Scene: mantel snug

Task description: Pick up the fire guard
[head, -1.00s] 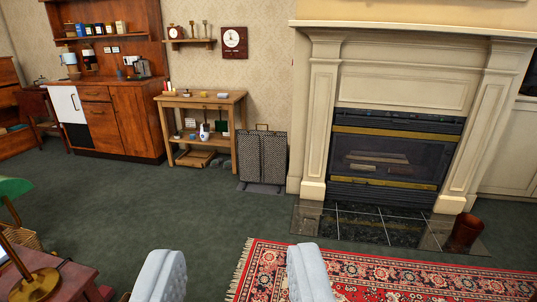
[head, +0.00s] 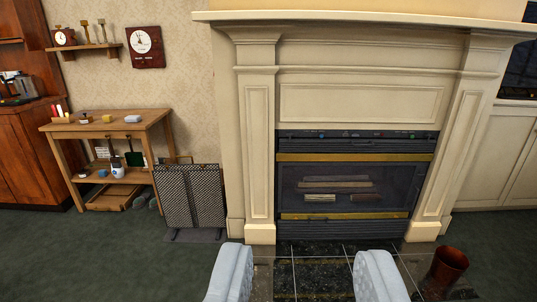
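The fire guard (head: 190,196) is a dark mesh folding screen standing upright on the floor. It is left of the fireplace, beside the wooden side table, with a dark base under it. My gripper (head: 305,278) shows as two pale blue-grey padded fingers at the bottom of the view. The fingers are wide apart with nothing between them. In the picture they lie over the hearth, to the right of the fire guard and apart from it.
The cream fireplace (head: 355,190) fills the centre right, with a dark tiled hearth (head: 320,272) before it. A reddish-brown bucket (head: 447,268) stands at its right. The wooden table (head: 110,126) holds small items. Green carpet (head: 90,255) at front left is clear.

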